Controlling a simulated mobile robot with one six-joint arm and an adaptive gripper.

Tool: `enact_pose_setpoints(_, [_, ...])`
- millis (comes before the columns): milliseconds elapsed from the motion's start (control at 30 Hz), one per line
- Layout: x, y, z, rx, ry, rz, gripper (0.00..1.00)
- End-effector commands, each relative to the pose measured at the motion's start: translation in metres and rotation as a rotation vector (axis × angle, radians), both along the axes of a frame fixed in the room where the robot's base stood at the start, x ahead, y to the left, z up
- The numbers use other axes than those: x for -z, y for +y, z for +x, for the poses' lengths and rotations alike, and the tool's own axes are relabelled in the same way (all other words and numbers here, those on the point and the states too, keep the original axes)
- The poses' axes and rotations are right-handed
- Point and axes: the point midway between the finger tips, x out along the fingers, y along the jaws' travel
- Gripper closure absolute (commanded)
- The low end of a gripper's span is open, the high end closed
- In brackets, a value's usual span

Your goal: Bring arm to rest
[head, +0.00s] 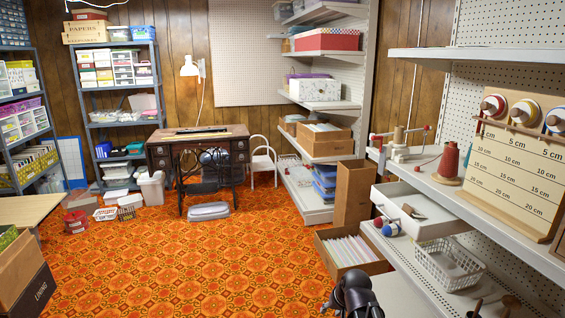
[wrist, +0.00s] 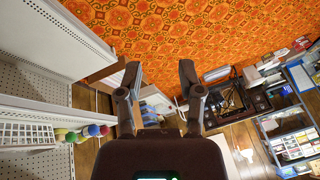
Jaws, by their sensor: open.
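My gripper (wrist: 160,76) shows in the wrist view with its two dark fingers spread apart. Nothing is between them; the orange patterned carpet and a strip of wood-panelled wall show beyond. In the head view a dark part of my arm (head: 353,298) shows at the bottom edge, right of centre, in front of the right-hand shelves. The fingers cannot be made out there.
The right shelf unit (head: 415,54) holds a white drawer (head: 420,214), a white wire basket (head: 449,266), a red thread cone (head: 449,163) and a length board (head: 520,150). A carton of papers (head: 350,250) stands beside it. The carpet (head: 215,265) is open mid-room, before a treadle sewing table (head: 197,146).

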Motion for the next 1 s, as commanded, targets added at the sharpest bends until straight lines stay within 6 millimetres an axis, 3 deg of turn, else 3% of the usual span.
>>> enact_pose_setpoints(33, [0.004, -0.002, -0.016, -0.017, 0.048, -0.031, 0.52])
enact_pose_setpoints(200, [0.012, -0.011, -0.050, -0.054, 0.177, -0.113, 0.52])
enact_pose_setpoints(533, [0.017, -0.025, -0.099, -0.090, 0.360, -0.225, 0.52])
enact_pose_setpoints(1000, [-0.032, -0.025, -0.098, -0.090, 0.362, -0.226, 0.52])
